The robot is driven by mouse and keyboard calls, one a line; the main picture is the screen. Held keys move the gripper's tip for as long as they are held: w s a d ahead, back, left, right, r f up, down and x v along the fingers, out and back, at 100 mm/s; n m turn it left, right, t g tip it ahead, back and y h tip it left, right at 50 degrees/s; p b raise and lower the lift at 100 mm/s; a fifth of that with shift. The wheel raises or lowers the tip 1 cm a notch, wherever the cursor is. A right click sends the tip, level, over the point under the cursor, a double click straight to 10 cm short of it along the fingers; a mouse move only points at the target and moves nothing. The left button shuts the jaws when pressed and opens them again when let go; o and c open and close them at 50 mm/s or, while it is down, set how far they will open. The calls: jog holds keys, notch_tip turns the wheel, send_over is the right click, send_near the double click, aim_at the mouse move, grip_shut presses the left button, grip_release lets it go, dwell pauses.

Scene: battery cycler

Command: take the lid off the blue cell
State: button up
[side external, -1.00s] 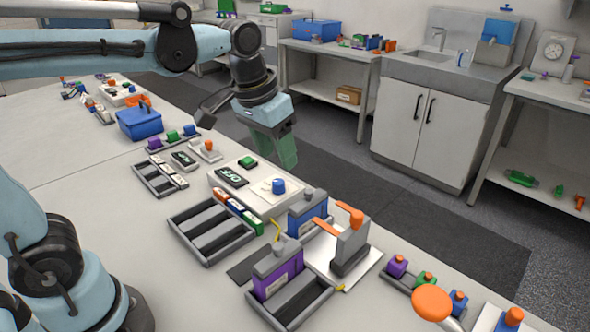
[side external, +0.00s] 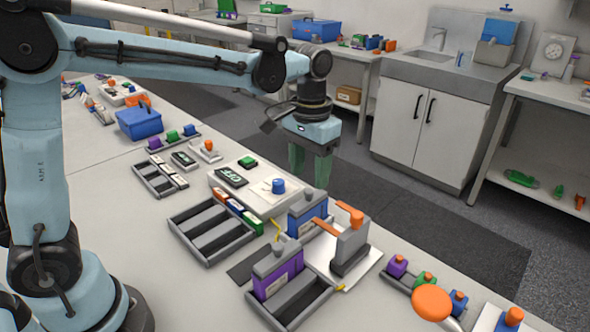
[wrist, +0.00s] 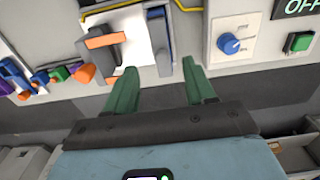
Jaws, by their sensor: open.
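The blue cell (side external: 312,223) stands upright in the side view, left of the orange-handled device. Its grey lid (side external: 305,203) is on top. In the wrist view the blue cell (wrist: 155,13) and its grey lid (wrist: 160,42) show ahead of the fingers, near the top edge. My gripper (side external: 310,178) is open and empty, with green fingers pointing down. It is above and behind the blue cell in the side view, apart from it. In the wrist view my gripper (wrist: 160,67) has its fingers spread, with the lid roughly between their lines.
The orange-handled device (side external: 351,245) stands close beside the blue cell. A purple cell (side external: 283,279) stands in a grey tray (side external: 303,306) in front. A white box with a blue knob (side external: 278,186) and an OFF display is to the left. Open floor lies behind the bench.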

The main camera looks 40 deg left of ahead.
aim_at(309, 191)
jog(key=shift+w+a+f, duration=0.1)
jog(key=shift+w+f, duration=0.05)
jog(key=shift+f, duration=2.85)
grip_shut()
